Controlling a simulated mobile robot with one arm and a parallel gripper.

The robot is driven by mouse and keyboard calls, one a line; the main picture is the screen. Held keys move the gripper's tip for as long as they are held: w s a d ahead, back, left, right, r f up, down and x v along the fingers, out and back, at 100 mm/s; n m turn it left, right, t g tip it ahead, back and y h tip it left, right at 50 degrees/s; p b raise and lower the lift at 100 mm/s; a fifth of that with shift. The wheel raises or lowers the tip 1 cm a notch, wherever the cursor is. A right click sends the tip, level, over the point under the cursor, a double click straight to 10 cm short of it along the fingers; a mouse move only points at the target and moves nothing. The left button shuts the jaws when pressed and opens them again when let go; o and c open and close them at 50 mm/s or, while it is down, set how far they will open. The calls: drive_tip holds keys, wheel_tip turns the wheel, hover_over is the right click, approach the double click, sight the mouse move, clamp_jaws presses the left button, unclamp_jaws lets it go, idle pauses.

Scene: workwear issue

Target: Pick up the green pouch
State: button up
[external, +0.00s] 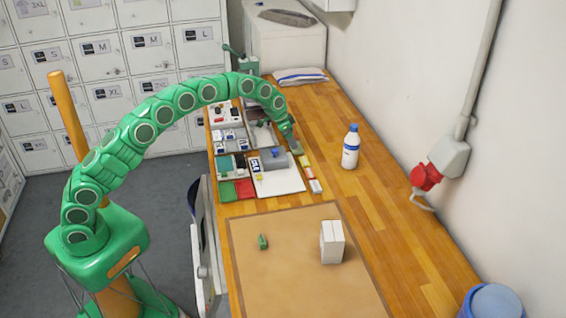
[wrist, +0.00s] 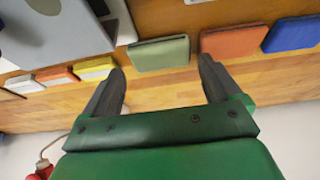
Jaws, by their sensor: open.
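The green pouch (wrist: 160,53) is a flat, dull grey-green piece in the wrist view. It lies on the wooden bench in a row of coloured pieces. My gripper (wrist: 162,68) is open, with one dark finger to each side of the pouch's near edge; most of the pouch shows just beyond the fingertips. I see no grip on it. In the external view my gripper (external: 294,144) is lowered at the far part of the row, and the pouch is largely hidden there.
An orange piece (wrist: 234,41) and a blue piece (wrist: 292,34) lie right of the pouch. A yellow piece (wrist: 94,69) and others lie left. In the external view a white bottle (external: 351,148) stands on the bench, and a white box (external: 332,242) on the brown mat (external: 285,285).

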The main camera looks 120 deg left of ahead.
drive_tip(key=shift+x, duration=1.95)
drive_tip(key=c, duration=0.7)
drive_tip(key=shift+r, duration=0.15)
drive_tip(key=shift+w+r, duration=0.1)
drive_tip(key=shift+r, duration=1.25)
drive_tip(key=shift+s+d+r, duration=0.15)
drive_tip(key=shift+d+r, duration=0.15)
drive_tip(key=shift+r, duration=0.1)
drive_tip(key=shift+s+d+r, duration=0.2)
drive_tip(key=shift+d+r, duration=0.15)
drive_tip(key=shift+r, duration=0.1)
drive_tip(key=s+d+r, duration=0.6)
drive_tip(key=d+r, duration=0.2)
drive_tip(key=d, duration=0.3)
